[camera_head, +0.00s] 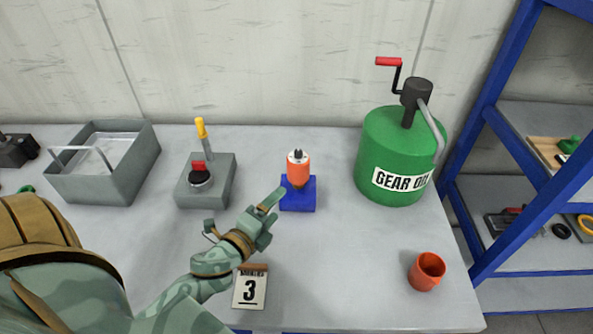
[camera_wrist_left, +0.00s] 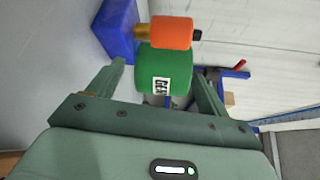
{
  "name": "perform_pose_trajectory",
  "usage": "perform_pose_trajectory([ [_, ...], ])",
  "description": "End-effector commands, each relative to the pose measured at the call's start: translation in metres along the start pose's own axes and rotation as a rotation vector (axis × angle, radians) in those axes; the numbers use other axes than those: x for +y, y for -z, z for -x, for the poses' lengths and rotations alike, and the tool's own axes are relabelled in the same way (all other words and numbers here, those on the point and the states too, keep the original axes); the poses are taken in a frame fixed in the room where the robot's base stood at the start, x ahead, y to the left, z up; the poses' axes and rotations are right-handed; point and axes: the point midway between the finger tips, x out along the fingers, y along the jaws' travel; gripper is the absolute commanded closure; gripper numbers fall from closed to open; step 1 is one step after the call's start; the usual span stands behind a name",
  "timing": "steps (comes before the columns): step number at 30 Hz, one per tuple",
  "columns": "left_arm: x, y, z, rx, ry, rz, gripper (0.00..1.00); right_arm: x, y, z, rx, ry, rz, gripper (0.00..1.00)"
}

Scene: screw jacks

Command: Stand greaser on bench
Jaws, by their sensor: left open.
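The greaser, which I take to be the orange cylinder with a dark top (camera_head: 298,166), stands upright at the blue block (camera_head: 298,197) on the bench (camera_head: 350,265). In the left wrist view the greaser (camera_wrist_left: 171,33) shows a brass-coloured end towards the blue block (camera_wrist_left: 118,30) and a black end away from it. My left gripper (camera_head: 268,214) is open and empty, just left of and in front of the blue block. In the wrist view the greaser lies beyond the fingertips (camera_wrist_left: 157,74), not between them. My right gripper is not in view.
A green gear oil drum (camera_head: 388,150) with a crank stands behind right. A grey box with a yellow-handled lever (camera_head: 207,182) and a grey tray (camera_head: 130,165) are left. An orange cup (camera_head: 426,271) is front right; a number card (camera_head: 250,288) is in front. Bench between block and cup is clear.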

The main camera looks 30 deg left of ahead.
Motion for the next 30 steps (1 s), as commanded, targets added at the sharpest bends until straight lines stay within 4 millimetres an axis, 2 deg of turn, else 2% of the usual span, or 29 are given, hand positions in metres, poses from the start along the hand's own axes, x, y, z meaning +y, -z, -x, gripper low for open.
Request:
perform_pose_trajectory([
  [1, 0.002, 0.000, 0.000, -0.011, 0.001, -0.293, 0.21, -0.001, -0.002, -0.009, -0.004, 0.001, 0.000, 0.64],
  [3, -0.005, -0.003, 0.001, -0.042, 0.011, -0.696, 0.21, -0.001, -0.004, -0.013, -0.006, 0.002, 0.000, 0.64],
  [6, -0.016, -0.006, 0.003, -0.094, 0.026, -1.109, 0.21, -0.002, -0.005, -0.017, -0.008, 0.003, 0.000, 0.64],
  [9, -0.025, -0.008, 0.003, -0.130, 0.035, -1.325, 0.21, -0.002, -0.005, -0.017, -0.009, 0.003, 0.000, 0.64],
  [11, -0.029, -0.009, -0.001, -0.140, 0.038, -1.377, 0.21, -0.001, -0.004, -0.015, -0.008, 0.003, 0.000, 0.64],
  [14, -0.035, -0.011, -0.020, -0.147, 0.039, -1.391, 0.21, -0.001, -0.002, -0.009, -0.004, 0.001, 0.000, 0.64],
  [22, -0.039, -0.016, -0.084, -0.143, 0.037, -1.384, 0.21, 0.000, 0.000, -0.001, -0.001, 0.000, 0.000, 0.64],
  [25, -0.040, -0.017, -0.098, -0.142, 0.037, -1.383, 0.21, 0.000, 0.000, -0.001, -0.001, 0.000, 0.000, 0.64],
  [30, -0.039, -0.019, -0.110, -0.141, 0.035, -1.381, 0.21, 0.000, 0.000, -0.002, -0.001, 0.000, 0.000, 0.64],
])
